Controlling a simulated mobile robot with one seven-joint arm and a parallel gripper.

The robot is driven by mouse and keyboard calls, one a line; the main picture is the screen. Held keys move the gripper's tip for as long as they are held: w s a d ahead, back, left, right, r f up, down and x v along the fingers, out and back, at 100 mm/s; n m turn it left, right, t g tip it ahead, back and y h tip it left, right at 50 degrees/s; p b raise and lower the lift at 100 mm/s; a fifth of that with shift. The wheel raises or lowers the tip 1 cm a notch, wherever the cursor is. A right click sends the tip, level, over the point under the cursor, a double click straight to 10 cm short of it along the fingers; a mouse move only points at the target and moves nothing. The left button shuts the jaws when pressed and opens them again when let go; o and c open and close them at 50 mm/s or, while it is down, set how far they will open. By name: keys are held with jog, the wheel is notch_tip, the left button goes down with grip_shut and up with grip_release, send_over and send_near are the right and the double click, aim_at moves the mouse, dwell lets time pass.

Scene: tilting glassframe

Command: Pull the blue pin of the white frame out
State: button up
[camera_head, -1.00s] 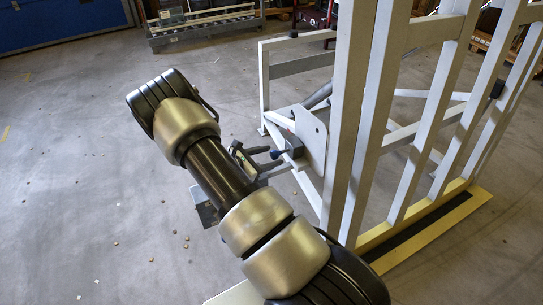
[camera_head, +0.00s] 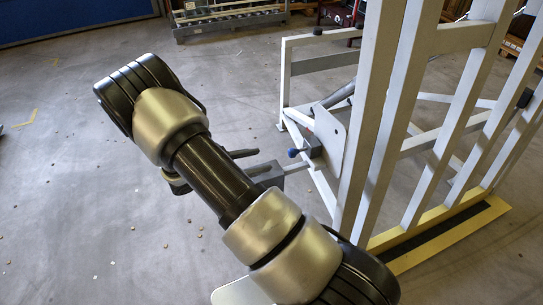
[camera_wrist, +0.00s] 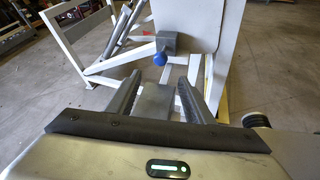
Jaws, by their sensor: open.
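The blue pin (camera_head: 293,152) has a round knob and sticks out of a dark grey block on the white frame (camera_head: 360,150). In the wrist view the blue pin (camera_wrist: 160,58) hangs below the grey block (camera_wrist: 168,42), beyond my fingertips and roughly centred between them. In the head view my gripper (camera_head: 275,160) is partly hidden behind my arm. Its fingers point toward the frame, to the left of the pin, and are apart from it.
A white plate (camera_head: 330,140) stands beside the block. A yellow and black floor strip (camera_head: 440,225) runs under the frame on the right. A roller conveyor (camera_head: 230,15) stands at the back. The concrete floor (camera_head: 60,190) on the left is open.

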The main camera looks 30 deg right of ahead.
jog(key=shift+v, duration=1.75)
